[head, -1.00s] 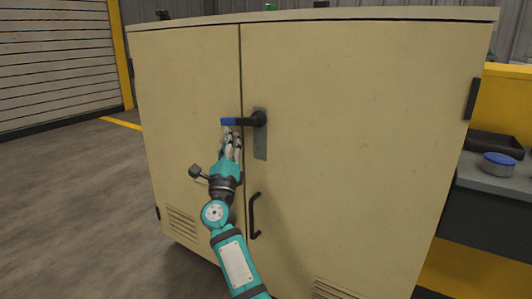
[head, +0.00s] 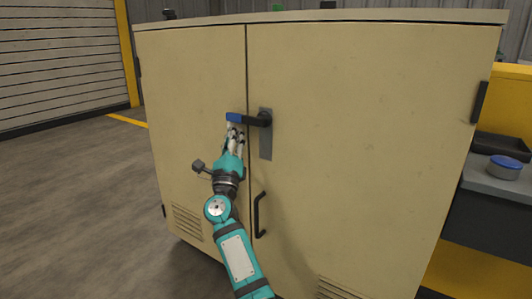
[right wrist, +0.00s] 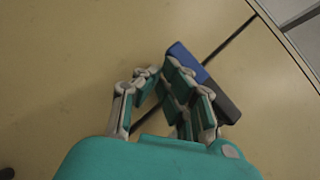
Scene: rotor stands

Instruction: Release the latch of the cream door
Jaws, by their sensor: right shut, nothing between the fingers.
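The cream door (head: 350,130) is the wide right door of a cabinet and looks closed. Its latch handle (head: 256,121) is a black lever with a blue end, on a grey plate, pointing left across the door seam and roughly level. My right gripper (head: 235,128) is shut and empty, just under the blue end, fingers pointing up. In the right wrist view the fingertips (right wrist: 163,70) lie close against the handle (right wrist: 190,62) and partly cover it; whether they touch it I cannot tell. My left gripper is not in view.
A black pull handle (head: 259,214) is fixed below the latch, close to my right forearm. The narrower left door (head: 195,100) is beside the seam. A grey bench (head: 500,183) with a blue-lidded tin (head: 504,167) stands at the right. Open floor (head: 80,210) lies to the left.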

